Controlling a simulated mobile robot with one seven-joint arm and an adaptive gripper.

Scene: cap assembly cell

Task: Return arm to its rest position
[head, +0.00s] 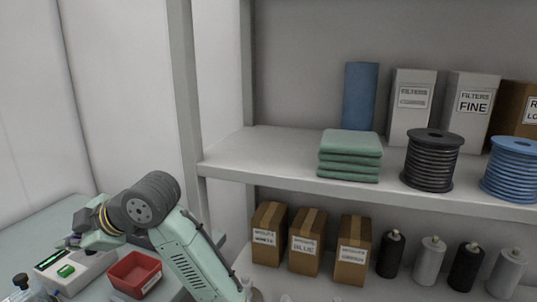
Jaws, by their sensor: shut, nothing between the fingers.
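My arm shows at the lower left in the head view, a pale green link rising from the bottom edge to a dark grey ringed joint, then folding to the left. My gripper (68,242) is at the far left end of the arm, small and partly hidden by the wrist. It is shut and empty, above the bench beside a white device. I cannot see clearly whether it touches anything.
The bench (40,238) holds a white device (88,268) with a green display, a red bin (135,273) and a clear bottle (25,287). The shelf (262,155) on the right holds green cloths (350,156), spools and boxes. Its grey post (184,90) stands behind my arm.

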